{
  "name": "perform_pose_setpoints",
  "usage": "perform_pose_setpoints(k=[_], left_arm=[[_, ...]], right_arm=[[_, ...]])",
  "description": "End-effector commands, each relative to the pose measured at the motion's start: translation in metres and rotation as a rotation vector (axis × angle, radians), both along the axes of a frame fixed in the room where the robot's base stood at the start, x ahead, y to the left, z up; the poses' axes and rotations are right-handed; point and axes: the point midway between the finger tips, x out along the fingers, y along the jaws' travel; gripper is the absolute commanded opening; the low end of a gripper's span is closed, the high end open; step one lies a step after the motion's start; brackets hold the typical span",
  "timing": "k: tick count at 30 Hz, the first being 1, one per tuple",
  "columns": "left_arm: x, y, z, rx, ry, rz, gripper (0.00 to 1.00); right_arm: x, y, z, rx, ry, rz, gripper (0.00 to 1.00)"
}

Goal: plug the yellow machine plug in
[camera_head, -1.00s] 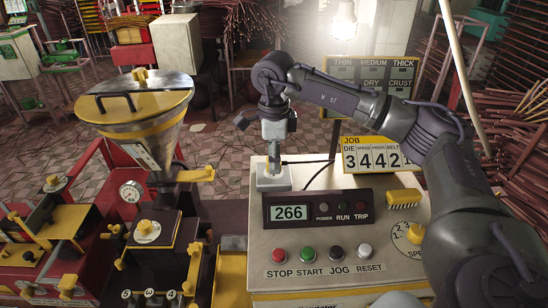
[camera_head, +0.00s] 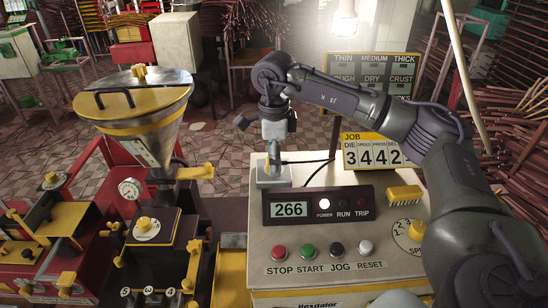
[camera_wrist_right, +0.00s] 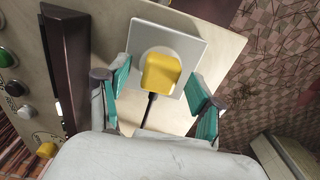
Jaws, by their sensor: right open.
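The yellow plug (camera_wrist_right: 160,73) sits in the round recess of a pale square socket plate (camera_wrist_right: 183,40) on top of the control console. Its dark cord (camera_wrist_right: 149,108) runs off toward the wrist. My right gripper (camera_head: 273,157) points down over the socket, and its fingers hide most of the plug in the head view. In the right wrist view its teal-padded fingers stand open on both sides of the plug, with gaps to it. The POWER lamp (camera_head: 323,204) on the console is lit white; RUN and TRIP are dark. My left gripper is out of view.
The cream console (camera_head: 300,248) carries a display reading 266, a row of buttons and a yellow block (camera_head: 404,194). A yellow-lidded hopper (camera_head: 134,100) stands to the left.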

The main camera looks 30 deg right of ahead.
Motion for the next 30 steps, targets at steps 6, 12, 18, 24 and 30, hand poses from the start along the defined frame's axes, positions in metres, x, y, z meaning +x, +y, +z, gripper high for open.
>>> perform_pose_setpoints(k=[6,12,18,24,30], left_arm=[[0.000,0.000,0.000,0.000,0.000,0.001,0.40],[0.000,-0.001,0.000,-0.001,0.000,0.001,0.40],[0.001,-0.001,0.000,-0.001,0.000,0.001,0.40],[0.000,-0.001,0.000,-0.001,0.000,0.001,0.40],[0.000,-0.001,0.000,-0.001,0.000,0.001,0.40]], right_arm=[[0.001,0.001,0.024,0.002,-0.005,0.000,0.66],[0.001,0.001,0.067,0.001,-0.006,0.000,0.66],[0.001,0.000,0.104,0.000,-0.004,-0.001,0.66],[0.001,0.000,0.119,0.000,-0.001,0.000,0.66],[0.000,0.000,0.120,0.001,0.001,0.000,0.66]])
